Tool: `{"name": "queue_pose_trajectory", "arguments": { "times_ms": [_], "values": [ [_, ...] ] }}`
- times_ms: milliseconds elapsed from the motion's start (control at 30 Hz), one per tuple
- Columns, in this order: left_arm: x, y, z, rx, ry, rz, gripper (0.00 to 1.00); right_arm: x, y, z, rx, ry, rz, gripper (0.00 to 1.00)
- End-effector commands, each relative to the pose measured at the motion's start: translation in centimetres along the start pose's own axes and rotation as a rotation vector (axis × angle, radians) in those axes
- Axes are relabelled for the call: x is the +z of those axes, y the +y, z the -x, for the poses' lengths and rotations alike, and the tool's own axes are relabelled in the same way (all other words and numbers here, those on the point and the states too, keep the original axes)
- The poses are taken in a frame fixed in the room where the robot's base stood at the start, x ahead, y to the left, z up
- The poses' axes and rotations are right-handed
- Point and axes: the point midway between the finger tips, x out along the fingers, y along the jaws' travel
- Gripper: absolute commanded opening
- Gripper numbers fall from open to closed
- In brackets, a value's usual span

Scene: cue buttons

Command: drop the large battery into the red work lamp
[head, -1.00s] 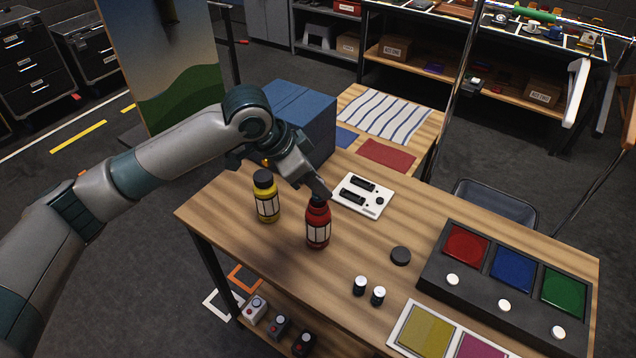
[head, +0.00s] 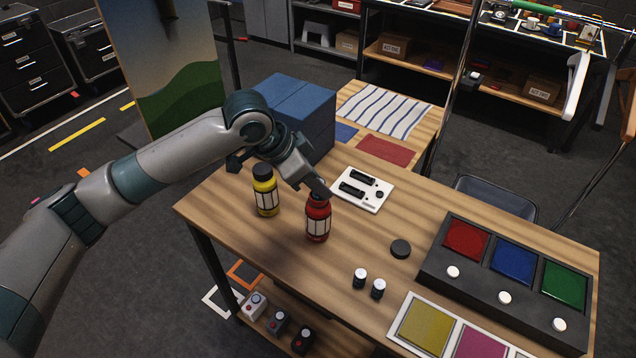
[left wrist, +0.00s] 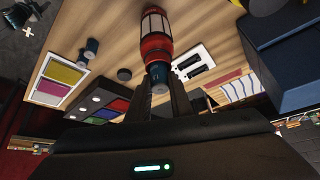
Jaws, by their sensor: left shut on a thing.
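The red work lamp (head: 317,222) stands upright on the wooden table, its top end uncapped. It also shows in the left wrist view (left wrist: 155,28). My left gripper (head: 321,191) is right above the lamp's top, its fingers pointing down. In the left wrist view the fingers (left wrist: 161,82) are shut on a dark blue-grey cylinder, the large battery (left wrist: 160,71). The battery is in line with the lamp's mouth, and its lower part is hidden there. How deep it sits I cannot tell. My right gripper is out of view.
A yellow lamp (head: 265,197) with a dark cap stands left of the red one. A black disc (head: 400,249) and two small white-topped cylinders (head: 360,278) lie to the right. A white slotted plate (head: 375,196) is behind. A button panel (head: 440,277) fills the right side.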

Motion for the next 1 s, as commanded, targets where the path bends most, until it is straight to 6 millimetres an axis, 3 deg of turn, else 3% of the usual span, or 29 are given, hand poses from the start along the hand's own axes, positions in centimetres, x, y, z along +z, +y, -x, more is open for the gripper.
{"name": "queue_pose_trajectory", "arguments": {
  "times_ms": [33,167,200,267,667,1000],
  "values": [
    [1.5,0.3,-1.2,0.01,-0.032,0.007,0.0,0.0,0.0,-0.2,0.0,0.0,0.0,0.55],
    [1.5,0.2,-1.2,0.01,-0.033,0.008,0.0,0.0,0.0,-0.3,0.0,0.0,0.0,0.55],
    [1.5,0.2,-1.2,0.01,-0.033,0.009,0.24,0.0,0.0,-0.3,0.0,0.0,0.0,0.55],
    [1.5,0.2,-1.2,0.01,-0.033,0.009,0.37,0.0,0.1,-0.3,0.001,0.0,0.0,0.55],
    [1.6,0.2,0.0,0.009,-0.032,0.009,0.38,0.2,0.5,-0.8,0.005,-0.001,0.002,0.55],
    [0.9,0.2,5.8,0.0,-0.014,0.003,0.41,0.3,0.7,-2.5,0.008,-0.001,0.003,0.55]
  ]
}}
